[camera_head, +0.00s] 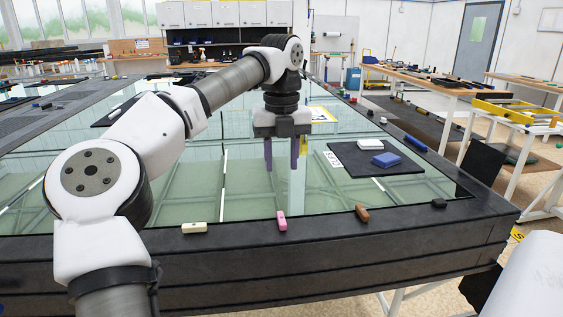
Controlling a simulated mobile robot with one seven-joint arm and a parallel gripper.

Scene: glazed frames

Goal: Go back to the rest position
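My gripper (282,152) hangs down over the glass table (245,200), left of the black mat (405,163). Its two purple fingers are spread apart with nothing between them. The fingertips appear to be above the glass; the exact height is hard to tell. My white and grey arm (160,135) reaches from the lower left, up and across to the gripper. It hides part of the table behind it.
A blue block (386,160) and a white block (370,144) lie on the black mat. Cream (194,228), pink (282,221), brown (362,213) and black (439,203) pieces sit along the dark front edge. Workbenches (440,82) stand at the right.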

